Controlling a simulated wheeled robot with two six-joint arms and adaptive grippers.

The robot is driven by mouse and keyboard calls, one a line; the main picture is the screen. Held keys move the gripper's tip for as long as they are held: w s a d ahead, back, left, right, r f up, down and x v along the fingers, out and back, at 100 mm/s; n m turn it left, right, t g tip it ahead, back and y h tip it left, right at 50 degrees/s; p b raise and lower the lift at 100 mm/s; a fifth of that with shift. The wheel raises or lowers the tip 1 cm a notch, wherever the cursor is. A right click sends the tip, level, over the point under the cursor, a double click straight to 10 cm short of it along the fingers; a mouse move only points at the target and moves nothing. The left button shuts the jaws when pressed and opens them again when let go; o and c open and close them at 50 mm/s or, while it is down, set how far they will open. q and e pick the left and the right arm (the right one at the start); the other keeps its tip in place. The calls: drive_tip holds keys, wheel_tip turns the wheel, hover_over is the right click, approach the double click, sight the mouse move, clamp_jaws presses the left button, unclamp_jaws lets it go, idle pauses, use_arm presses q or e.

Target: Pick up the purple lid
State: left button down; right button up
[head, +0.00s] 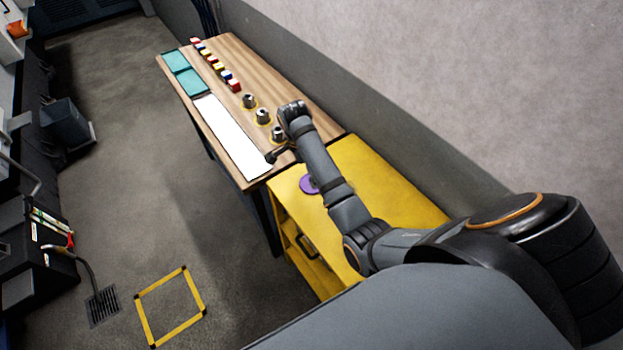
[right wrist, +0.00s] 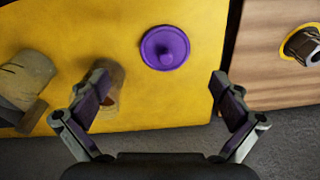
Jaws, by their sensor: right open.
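The purple lid (head: 308,184) lies flat on top of the yellow cabinet, partly hidden by my right arm in the head view. In the right wrist view the round lid (right wrist: 165,48) with its raised knob shows whole, beyond the fingertips and between their lines. My right gripper (right wrist: 160,84) is open and empty, apart from the lid. In the head view the right gripper (head: 275,156) shows small and dark near the bench's front corner. My left gripper is not in view.
The yellow cabinet (head: 393,195) adjoins a wooden bench (head: 310,103). The bench holds a white sheet (head: 233,138), teal trays (head: 190,82), coloured blocks (head: 222,70) and metal parts (head: 262,116). Two brownish-grey objects (right wrist: 28,78) show on the yellow top at left in the wrist view.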

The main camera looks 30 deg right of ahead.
sight(304, 182)
drive_tip(key=shift+w+d+f, duration=0.15)
drive_tip(key=shift+d+f, duration=0.15)
drive_tip(key=shift+f, duration=0.3)
drive_tip(key=shift+w+d+f, duration=0.15)
drive_tip(key=shift+d+f, duration=0.15)
drive_tip(key=shift+f, duration=0.3)
drive_tip(key=shift+w+d+f+p, duration=0.1)
drive_tip(key=shift+d+f+p, duration=0.05)
drive_tip(key=shift+f+p, duration=0.35)
drive_tip(key=shift+w+d+f+p, duration=0.1)
drive_tip(key=shift+d+f+p, duration=0.05)
drive_tip(key=shift+f+p, duration=0.3)
wheel_tip(304, 182, down, 3)
drive_tip(key=shift+s+r+p, duration=0.15)
drive_tip(key=shift+r+p, duration=0.05)
drive_tip(key=shift+p, duration=0.15)
drive_tip(key=shift+d+f, duration=0.15)
drive_tip(key=shift+f, duration=0.3)
drive_tip(key=c, duration=1.1)
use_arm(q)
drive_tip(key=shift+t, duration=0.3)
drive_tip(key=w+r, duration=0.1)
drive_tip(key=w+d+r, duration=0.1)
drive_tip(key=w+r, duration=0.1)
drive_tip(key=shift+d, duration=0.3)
use_arm(e)
drive_tip(key=shift+s, duration=0.15)
drive_tip(key=shift+c, duration=0.9)
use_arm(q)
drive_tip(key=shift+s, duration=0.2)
